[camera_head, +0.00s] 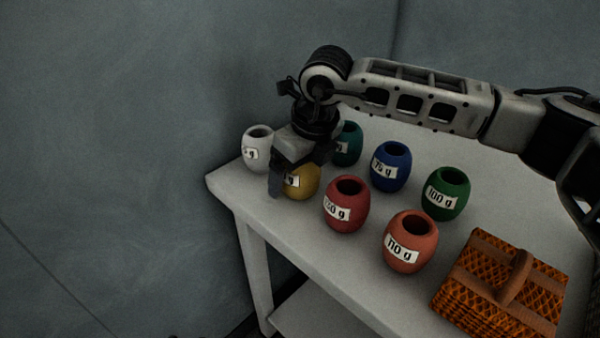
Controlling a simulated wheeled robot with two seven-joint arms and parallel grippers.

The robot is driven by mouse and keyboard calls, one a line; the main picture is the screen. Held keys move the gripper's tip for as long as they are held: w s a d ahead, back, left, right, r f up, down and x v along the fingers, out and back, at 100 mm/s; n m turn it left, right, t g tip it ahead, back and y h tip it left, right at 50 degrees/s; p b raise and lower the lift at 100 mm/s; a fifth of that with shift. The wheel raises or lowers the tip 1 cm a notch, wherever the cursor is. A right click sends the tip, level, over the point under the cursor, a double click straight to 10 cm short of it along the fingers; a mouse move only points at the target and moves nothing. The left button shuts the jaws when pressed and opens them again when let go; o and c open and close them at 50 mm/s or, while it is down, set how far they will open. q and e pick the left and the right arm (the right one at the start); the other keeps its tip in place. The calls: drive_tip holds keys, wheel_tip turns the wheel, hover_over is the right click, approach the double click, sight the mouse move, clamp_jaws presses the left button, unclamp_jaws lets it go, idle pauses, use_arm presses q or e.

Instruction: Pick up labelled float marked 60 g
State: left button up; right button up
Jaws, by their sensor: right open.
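My right gripper (298,172) reaches down over the yellow float (303,190) near the table's left end, one finger in front of its left side. The gripper is open; I cannot tell whether a finger touches the float. The yellow float's label is partly covered, with only its end and a "g" showing. No label clearly reads 60 g. A teal float (350,144) behind the gripper has its label mostly hidden. The white float (259,150) at the left has only part of its number readable. The red float's (347,205) first digits are unclear. My left gripper is out of view.
A blue float (391,166) marked 75 g, a green float (446,194) marked 100 g and an orange float (411,242) marked 110 g stand on the pale table (309,241). A woven basket (490,290) with a handle is at the front right.

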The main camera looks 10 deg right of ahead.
drive_tip(key=shift+w+f, duration=0.1)
drive_tip(key=shift+f, duration=0.2)
drive_tip(key=c, duration=1.1)
drive_tip(key=shift+r, duration=0.15)
